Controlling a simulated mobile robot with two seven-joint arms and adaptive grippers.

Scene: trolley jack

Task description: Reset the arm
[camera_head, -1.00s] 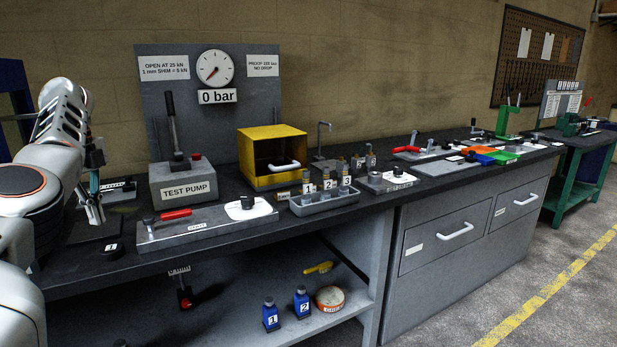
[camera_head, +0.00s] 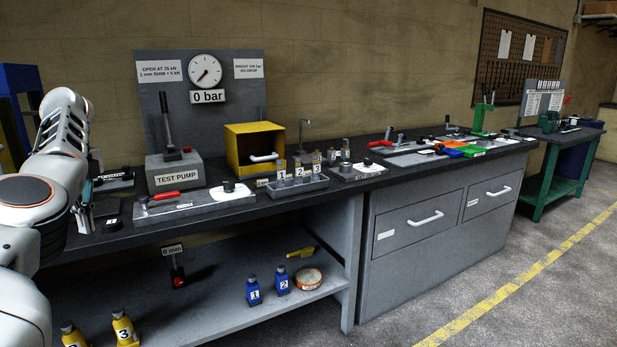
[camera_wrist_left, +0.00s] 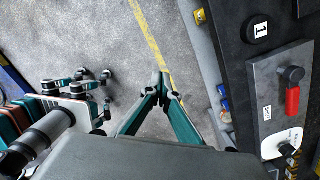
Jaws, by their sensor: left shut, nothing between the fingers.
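My left arm (camera_head: 62,140) comes in from the left in the head view, bent with its elbow high. My left gripper (camera_head: 84,217) hangs at the bench's left front edge, beside the black disc and left of the plate with the red handle. In the left wrist view the left gripper's fingertips (camera_wrist_left: 163,88) meet, with nothing between them. They show against the grey floor, clear of the bench. My right gripper cannot be made out in these views.
The black bench top (camera_head: 262,206) carries the test pump (camera_head: 177,176), a red-handled plate (camera_head: 190,205), a yellow box (camera_head: 239,150) and a numbered block tray (camera_head: 292,188). Blue and yellow numbered bottles stand on the lower shelf (camera_head: 205,310). Floor is open in front.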

